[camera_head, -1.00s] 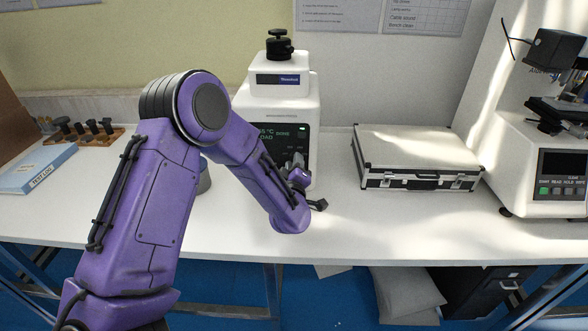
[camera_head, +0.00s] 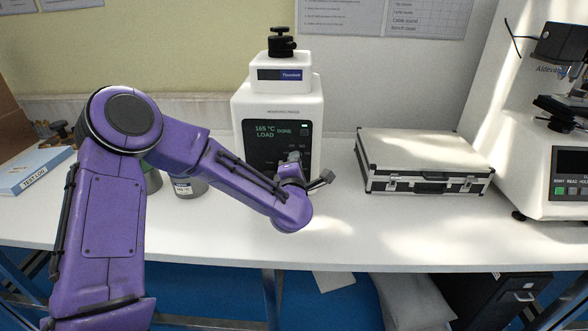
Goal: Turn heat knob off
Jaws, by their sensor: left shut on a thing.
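The white mounting press (camera_head: 277,95) stands at the back middle of the bench. Its dark front panel (camera_head: 265,145) reads 165 °C, LOAD and DONE, with a small green light at upper right. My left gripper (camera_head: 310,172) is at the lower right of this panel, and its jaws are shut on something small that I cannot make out. The purple wrist and forearm cover the lower front of the press. The heat knob cannot be told apart here. My right gripper is not in view.
A silver case (camera_head: 421,161) lies right of the press. A white tester (camera_head: 545,150) stands at far right. The bench front is clear.

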